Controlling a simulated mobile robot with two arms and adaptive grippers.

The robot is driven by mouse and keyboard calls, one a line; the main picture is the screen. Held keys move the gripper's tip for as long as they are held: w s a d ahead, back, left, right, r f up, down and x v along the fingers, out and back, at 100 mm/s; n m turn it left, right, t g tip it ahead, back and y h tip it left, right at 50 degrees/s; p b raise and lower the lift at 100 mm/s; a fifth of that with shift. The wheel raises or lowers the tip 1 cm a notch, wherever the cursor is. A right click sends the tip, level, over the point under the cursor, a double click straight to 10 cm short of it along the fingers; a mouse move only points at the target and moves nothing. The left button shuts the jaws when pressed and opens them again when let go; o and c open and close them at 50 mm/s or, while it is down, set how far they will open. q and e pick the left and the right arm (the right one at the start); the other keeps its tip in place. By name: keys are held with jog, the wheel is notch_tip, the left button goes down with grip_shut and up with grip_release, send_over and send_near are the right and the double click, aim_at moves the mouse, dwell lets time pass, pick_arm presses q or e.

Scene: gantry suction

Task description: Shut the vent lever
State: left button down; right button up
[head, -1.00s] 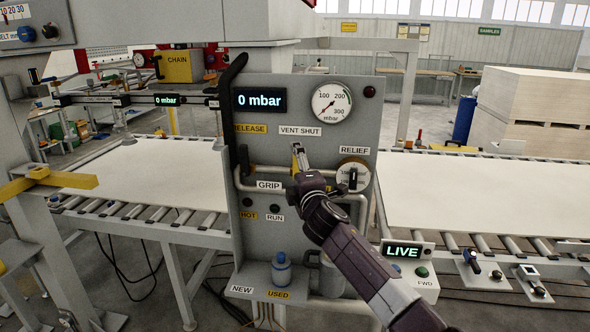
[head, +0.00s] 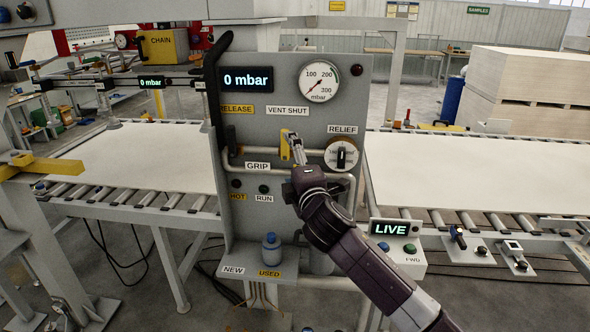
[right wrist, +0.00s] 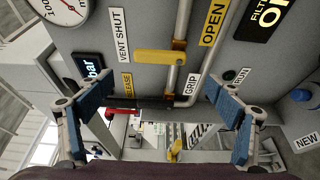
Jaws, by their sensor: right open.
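The vent lever is a yellow handle (head: 285,146) on the front of the grey panel (head: 345,100). It stands roughly upright, below the VENT SHUT label (head: 288,110), and reaches down to the horizontal pipe. In the right wrist view the lever (right wrist: 158,56) lies across the pipe, its free end toward the VENT SHUT label (right wrist: 119,35); an OPEN label (right wrist: 212,22) is on the pipe's other side. My right gripper (head: 297,147) is open, close to the lever and just right of it in the head view. The wrist view shows its blue-padded fingers (right wrist: 158,84) spread, nothing between them.
The relief knob (head: 341,154) is close to the right of my gripper. A black curved bar (head: 216,80) runs up the panel's left edge. A blue bottle (head: 271,252) stands on the panel's lower shelf. White boards lie on roller conveyors at both sides.

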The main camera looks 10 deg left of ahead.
jog(key=shift+v, duration=2.3)
